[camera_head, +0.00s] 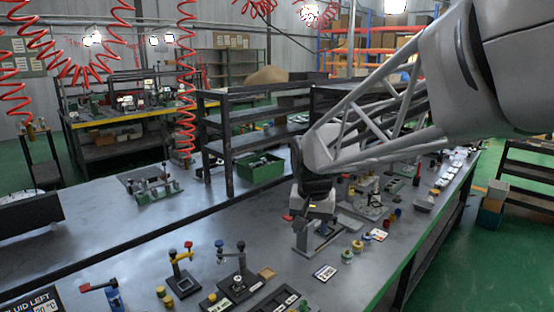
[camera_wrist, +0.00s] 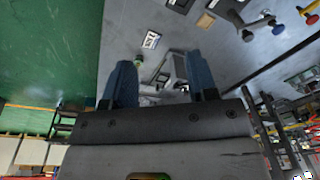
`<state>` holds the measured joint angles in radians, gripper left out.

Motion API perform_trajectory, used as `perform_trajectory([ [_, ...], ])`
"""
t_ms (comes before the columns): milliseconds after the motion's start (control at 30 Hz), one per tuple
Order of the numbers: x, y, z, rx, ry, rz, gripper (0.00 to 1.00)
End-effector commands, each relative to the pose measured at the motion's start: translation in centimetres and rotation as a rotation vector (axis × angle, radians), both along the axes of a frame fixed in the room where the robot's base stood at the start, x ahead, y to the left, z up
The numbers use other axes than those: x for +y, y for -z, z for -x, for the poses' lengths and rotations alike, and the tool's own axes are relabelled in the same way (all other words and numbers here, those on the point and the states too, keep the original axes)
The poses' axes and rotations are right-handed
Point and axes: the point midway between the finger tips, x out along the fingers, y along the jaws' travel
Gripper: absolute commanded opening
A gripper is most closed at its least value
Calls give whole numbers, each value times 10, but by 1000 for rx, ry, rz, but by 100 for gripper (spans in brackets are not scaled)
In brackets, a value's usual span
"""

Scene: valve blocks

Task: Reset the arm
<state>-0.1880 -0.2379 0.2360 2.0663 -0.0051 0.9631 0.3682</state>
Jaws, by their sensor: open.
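My gripper (camera_head: 311,212) hangs over the long grey workbench (camera_head: 95,255) in the head view, at the end of my arm. In the wrist view its two blue fingers (camera_wrist: 162,78) stand apart with nothing held between them. A grey metal fixture (camera_wrist: 172,72) shows beyond and between the fingers. In the head view a grey stand (camera_head: 308,240) is just below and behind the gripper, partly hidden by it. I cannot tell whether the gripper touches it.
Valve blocks with yellow (camera_head: 179,268) and black handles (camera_head: 238,280) stand at the front of the bench. A small card (camera_head: 325,272) lies to their right. A green bin (camera_head: 261,170) sits by a black shelf (camera_head: 228,145). Bare bench lies at left.

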Motion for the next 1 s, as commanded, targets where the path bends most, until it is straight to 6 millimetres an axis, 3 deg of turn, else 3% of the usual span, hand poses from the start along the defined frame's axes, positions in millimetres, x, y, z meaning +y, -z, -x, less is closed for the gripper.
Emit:
perform_trajectory([
  [233, -38, -10, 66, -34, -36, 7, 53],
  [500, -71, -8, 137, -66, -77, 21, 53],
  [800, -97, 7, 213, -101, -123, 40, 53],
  [1000, -106, 18, 246, -116, -143, 50, 53],
])
